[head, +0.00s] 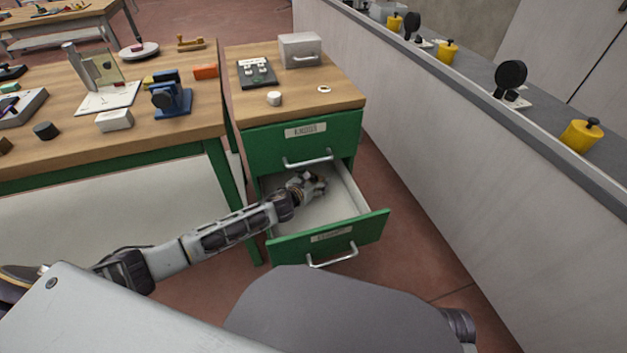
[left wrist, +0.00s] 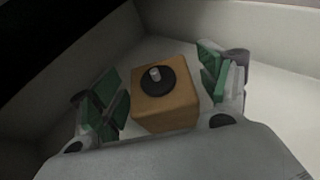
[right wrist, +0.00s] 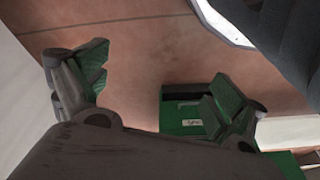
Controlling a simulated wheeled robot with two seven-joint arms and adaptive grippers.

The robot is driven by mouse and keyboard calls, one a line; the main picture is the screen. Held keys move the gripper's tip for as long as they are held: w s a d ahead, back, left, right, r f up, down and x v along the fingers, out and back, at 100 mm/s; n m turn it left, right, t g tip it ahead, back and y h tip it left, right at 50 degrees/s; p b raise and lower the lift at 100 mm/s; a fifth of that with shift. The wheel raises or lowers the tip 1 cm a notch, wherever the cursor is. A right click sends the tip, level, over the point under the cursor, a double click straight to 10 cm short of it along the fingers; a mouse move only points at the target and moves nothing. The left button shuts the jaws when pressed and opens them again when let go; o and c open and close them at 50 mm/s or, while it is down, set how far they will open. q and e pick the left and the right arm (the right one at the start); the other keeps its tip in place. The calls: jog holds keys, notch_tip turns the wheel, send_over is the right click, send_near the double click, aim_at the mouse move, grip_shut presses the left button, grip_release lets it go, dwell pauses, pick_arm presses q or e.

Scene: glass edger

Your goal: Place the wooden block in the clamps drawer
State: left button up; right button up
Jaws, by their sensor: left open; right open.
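The wooden block (left wrist: 165,108) sits inside the open drawer, with a black round knob and a pale pin on its top. My left gripper (head: 315,185) reaches into the lower drawer (head: 350,228) of the green cabinet. In the left wrist view, its fingers (left wrist: 162,92) are open, one on each side of the block, with visible gaps. The block is hidden in the head view. The drawer's label is too small to read surely. My right gripper (right wrist: 150,85) is open and empty above the floor in the right wrist view.
The upper drawer (head: 270,145) is shut above the open one. The cabinet top (head: 300,105) holds a grey box (head: 300,50), a dark switch panel (head: 257,73) and small white pieces. A workbench (head: 190,125) stands left, and a long grey wall (head: 420,150) runs along the right.

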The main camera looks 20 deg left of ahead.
pick_arm(q)
jog(key=shift+r, duration=0.15)
pick_arm(e)
jog(key=shift+w+r, duration=0.1)
jog(key=shift+r, duration=0.05)
pick_arm(q)
jog(key=shift+s+a+r, duration=0.1)
jog(key=shift+s, duration=0.25)
jog(key=shift+p+v, duration=0.4)
jog(key=shift+v, duration=0.35)
jog(key=p+v, duration=0.2)
jog(key=v, duration=0.5)
jog(key=shift+s, duration=0.15)
jog(key=shift+v, duration=1.2)
pick_arm(e)
jog(key=shift+g+h, duration=0.3)
jog(key=shift+g, duration=0.1)
jog(key=shift+s+d+f, duration=0.15)
jog(key=shift+s+f, duration=0.1)
jog(key=shift+f, duration=0.5)
jog(key=shift+s+d+f, duration=0.2)
jog(key=shift+f, duration=0.6)
jog(key=shift+s+d+f, duration=0.15)
jog(key=shift+s+f, duration=0.1)
jog(key=shift+f, duration=0.5)
jog(key=shift+w+r, duration=0.2)
pick_arm(q)
jog(key=shift+c, duration=0.4)
